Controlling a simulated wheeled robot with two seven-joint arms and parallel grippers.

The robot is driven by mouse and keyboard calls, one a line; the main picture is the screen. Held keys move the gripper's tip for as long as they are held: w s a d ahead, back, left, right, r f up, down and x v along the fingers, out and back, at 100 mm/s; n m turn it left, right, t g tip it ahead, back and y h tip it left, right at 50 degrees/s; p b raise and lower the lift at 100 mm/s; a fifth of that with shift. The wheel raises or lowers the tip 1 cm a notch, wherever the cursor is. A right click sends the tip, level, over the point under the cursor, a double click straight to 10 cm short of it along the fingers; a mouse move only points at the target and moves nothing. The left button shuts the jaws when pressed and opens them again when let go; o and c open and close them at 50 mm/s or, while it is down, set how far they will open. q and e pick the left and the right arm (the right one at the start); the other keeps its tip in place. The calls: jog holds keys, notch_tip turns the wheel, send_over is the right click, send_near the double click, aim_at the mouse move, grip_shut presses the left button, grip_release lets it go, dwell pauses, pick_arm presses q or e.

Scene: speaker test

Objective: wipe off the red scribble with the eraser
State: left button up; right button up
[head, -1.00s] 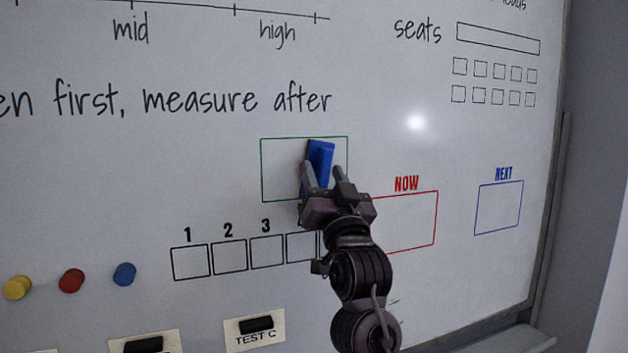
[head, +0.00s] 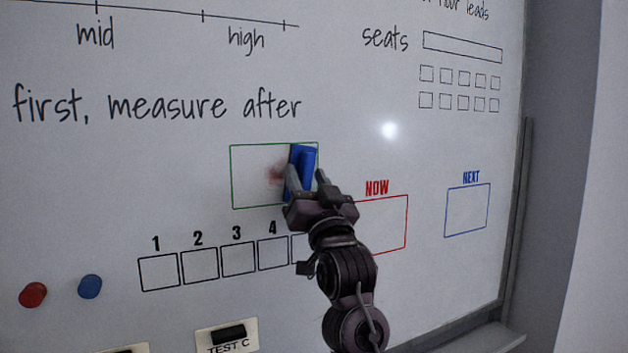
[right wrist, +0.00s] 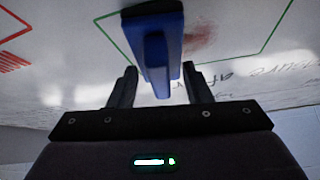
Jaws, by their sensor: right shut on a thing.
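The red scribble (head: 275,174) shows as a faint, blurred red smear inside the green-outlined box (head: 231,176) on the whiteboard. It also shows in the right wrist view (right wrist: 201,38), beside the eraser. The blue eraser (head: 304,160) is at the right part of that box, just right of the smear; whether it touches the board is hard to tell. My right gripper (head: 306,182) is shut on the eraser, whose handle sits between the fingers in the right wrist view (right wrist: 155,55). The eraser hides part of the box. My left gripper is not in view.
A red NOW box (head: 405,225) lies right of my right gripper, and a blue NEXT box (head: 467,210) further right. Numbered squares (head: 198,265) run below. Red (head: 33,295) and blue (head: 90,286) round pieces and a TEST C card (head: 227,337) are at lower left.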

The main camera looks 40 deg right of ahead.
jog(key=shift+w+a+p, duration=0.1)
jog(key=shift+w+a, duration=0.15)
jog(key=shift+a, duration=0.8)
jog(key=shift+w+a+p, duration=0.15)
jog(key=shift+w+a, duration=0.1)
jog(key=shift+a, duration=0.75)
jog(key=shift+w+a+p, duration=0.1)
jog(key=shift+w+a, duration=0.15)
jog(key=shift+a, duration=0.8)
jog(key=shift+s+f, duration=0.1)
jog(key=shift+s+a, duration=0.2)
jog(key=shift+s, duration=0.75)
jog(key=shift+s+a, duration=0.2)
jog(key=shift+s, duration=0.7)
jog(key=shift+s+a, duration=0.2)
jog(key=shift+s, duration=0.75)
jog(key=s, duration=0.3)
jog(key=shift+a, duration=0.35)
jog(key=shift+w, duration=0.1)
